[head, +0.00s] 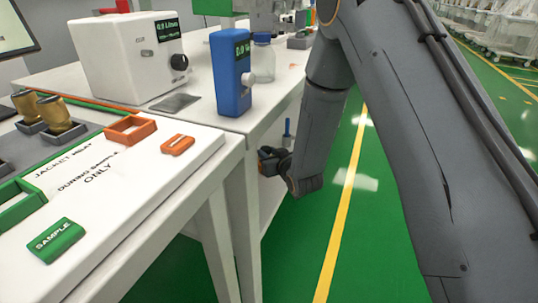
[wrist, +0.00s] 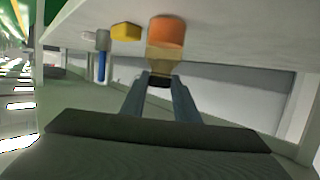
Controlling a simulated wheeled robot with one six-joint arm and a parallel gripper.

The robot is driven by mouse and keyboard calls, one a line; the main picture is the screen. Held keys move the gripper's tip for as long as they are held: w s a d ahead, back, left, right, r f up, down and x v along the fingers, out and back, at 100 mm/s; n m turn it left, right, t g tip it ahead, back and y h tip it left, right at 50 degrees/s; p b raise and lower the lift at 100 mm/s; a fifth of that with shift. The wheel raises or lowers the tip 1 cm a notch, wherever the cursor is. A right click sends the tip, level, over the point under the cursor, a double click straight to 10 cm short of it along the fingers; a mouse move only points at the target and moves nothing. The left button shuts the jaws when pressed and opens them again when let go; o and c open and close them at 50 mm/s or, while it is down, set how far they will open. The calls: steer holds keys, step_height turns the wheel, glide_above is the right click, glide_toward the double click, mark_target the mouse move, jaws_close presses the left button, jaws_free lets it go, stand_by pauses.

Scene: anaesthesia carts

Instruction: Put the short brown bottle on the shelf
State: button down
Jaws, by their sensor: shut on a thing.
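My gripper (wrist: 159,82) is shut on a small bottle (wrist: 163,60) with a dark end between the fingertips, an amber-brown middle and a broad orange far end. The orange end lies against or just in front of a white surface in the wrist view; I cannot tell whether they touch. In the head view my gripper (head: 272,160) is low beside the white table, below its top. The shelf is probably the white surface (wrist: 235,35) across the top of the wrist view, which looks turned over.
A yellow block (wrist: 126,31) and a blue-and-grey item (wrist: 101,58) are left of the bottle in the wrist view. The head view shows a blue device (head: 231,75), a white machine (head: 125,60), amber bottles (head: 60,115) at left and open green floor (head: 390,250) at right.

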steer(key=c, duration=1.4)
jaws_free()
steer(key=shift+f, duration=0.1)
steer(key=shift+o, duration=0.2)
steer(key=shift+s+d+r, duration=0.1)
steer(key=shift+s+r, duration=0.1)
steer(key=shift+r, duration=0.05)
steer(key=s+d+r+g+h+p, duration=0.1)
steer(key=s+d+r+g+h, duration=0.1)
steer(key=s, duration=1.2)
steer(key=s+d+r+g+h, duration=0.1)
steer(key=s+d+r+g, duration=0.3)
steer(key=s, duration=1)
steer(key=s+d+r+g+h+p, duration=0.1)
steer(key=s+d+r+g+h, duration=0.1)
steer(key=s+r+g, duration=0.5)
steer(key=s+d+r, duration=0.1)
steer(key=s+r, duration=0.2)
steer(key=s, duration=0.4)
steer(key=shift+s+d+h+p, duration=0.3)
steer(key=shift+d, duration=0.05)
